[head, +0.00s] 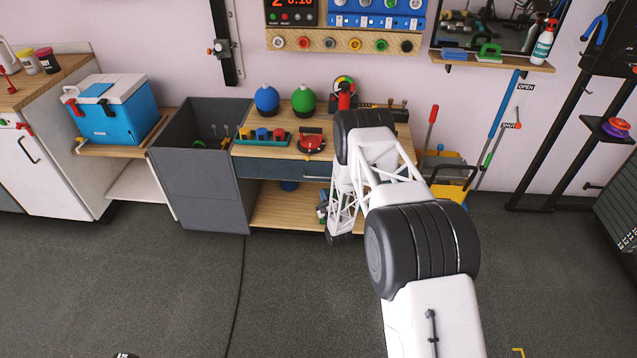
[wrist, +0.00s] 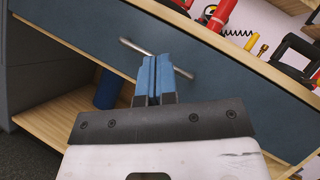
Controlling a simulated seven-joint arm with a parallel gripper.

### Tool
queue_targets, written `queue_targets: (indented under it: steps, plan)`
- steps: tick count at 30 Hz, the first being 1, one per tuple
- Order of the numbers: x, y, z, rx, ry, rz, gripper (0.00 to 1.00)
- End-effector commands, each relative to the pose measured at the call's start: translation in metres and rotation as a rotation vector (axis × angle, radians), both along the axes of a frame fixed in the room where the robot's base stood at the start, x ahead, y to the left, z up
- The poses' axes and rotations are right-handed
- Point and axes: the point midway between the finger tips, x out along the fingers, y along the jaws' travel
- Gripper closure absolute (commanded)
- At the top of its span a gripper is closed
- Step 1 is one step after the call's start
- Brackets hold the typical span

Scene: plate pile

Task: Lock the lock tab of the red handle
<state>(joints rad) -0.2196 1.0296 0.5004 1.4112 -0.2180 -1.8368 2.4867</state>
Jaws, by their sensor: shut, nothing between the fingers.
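A red upright handle (head: 345,96) stands in front of a round coloured gauge on the workbench, partly behind my arm. A red cylinder in the wrist view (wrist: 222,14) stands beside a gauge edge and looks like the same handle. I cannot make out its lock tab. My gripper (wrist: 155,72) is shut and empty, its blue fingertips together in front of the drawer's silver bar handle (wrist: 182,71). It is below the bench top, apart from the red handle. In the head view my arm hides most of the gripper.
The drawer front (wrist: 230,62) faces my gripper, with the wooden bench top (head: 260,152) above and a lower shelf (head: 270,212) below. A red round device (head: 311,142) and a tray of coloured pieces (head: 263,138) sit on the bench. Open floor (head: 290,300) lies in front.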

Motion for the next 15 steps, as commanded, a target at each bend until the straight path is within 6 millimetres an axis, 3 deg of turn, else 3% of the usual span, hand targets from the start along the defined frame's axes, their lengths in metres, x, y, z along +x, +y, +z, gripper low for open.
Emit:
queue_targets:
  steps: [8,15]
  plan:
    - [0.019,0.01,0.011,0.0,-0.001,0.001,1.0]
    - [0.047,0.023,0.027,0.0,-0.002,0.0,1.0]
